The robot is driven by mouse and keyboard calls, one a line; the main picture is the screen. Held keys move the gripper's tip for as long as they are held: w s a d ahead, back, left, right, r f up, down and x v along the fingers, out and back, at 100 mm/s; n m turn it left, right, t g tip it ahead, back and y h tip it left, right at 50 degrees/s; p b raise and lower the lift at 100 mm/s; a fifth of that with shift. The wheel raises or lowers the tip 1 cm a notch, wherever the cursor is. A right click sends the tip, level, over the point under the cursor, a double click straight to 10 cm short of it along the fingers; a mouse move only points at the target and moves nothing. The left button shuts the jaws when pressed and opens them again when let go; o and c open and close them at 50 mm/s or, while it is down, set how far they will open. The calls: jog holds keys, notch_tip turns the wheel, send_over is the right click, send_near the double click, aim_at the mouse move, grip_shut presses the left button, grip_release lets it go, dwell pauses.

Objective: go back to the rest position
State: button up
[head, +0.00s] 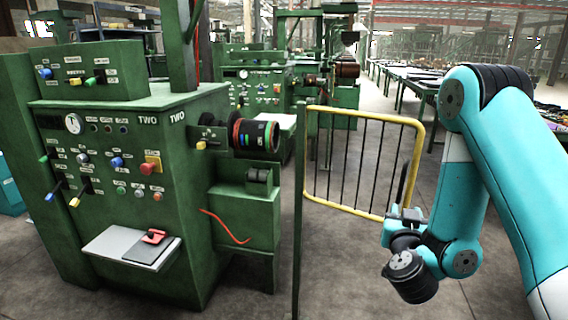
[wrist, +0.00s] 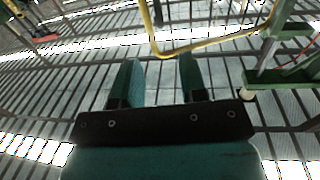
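My gripper (wrist: 158,64) shows in the wrist view with its two teal fingers apart and nothing between them. In the head view my gripper (head: 404,212) is at the end of my folded teal arm at the right, by the yellow barrier; its fingers are small and partly hidden there. The green machine marked TWO (head: 150,150) stands at the left, well away from my gripper. Its black drum (head: 256,136) carries coloured bands. A red item (head: 152,237) lies on the machine's pale front shelf (head: 110,242).
The yellow barrier (head: 365,114) with dark bars stands between the machine and my arm; its yellow rail (wrist: 215,46) crosses the top of the wrist view. A green frame (wrist: 285,75) is at that view's right. More green machines and long tables (head: 405,72) stand behind. Grey floor lies open in front.

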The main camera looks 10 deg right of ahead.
jog(key=w+a+r+n+y, duration=0.1)
jog(key=a+r+n+y, duration=0.2)
jog(key=a+y, duration=0.45)
jog(key=w+a+r+n+y, duration=0.2)
jog(key=a+r+n+y, duration=0.15)
jog(key=a+y, duration=0.4)
jog(key=s+a+r+n+g+y, duration=0.25)
jog(key=s+a+n+g, duration=0.3)
jog(key=s+a, duration=0.4)
jog(key=s+d+r+n+g+h, duration=0.1)
jog(key=s+g+h, duration=0.2)
jog(key=s+g, duration=0.6)
jog(key=s, duration=0.8)
jog(key=shift+s+d+g+h, duration=0.25)
jog(key=shift+g+h, duration=0.1)
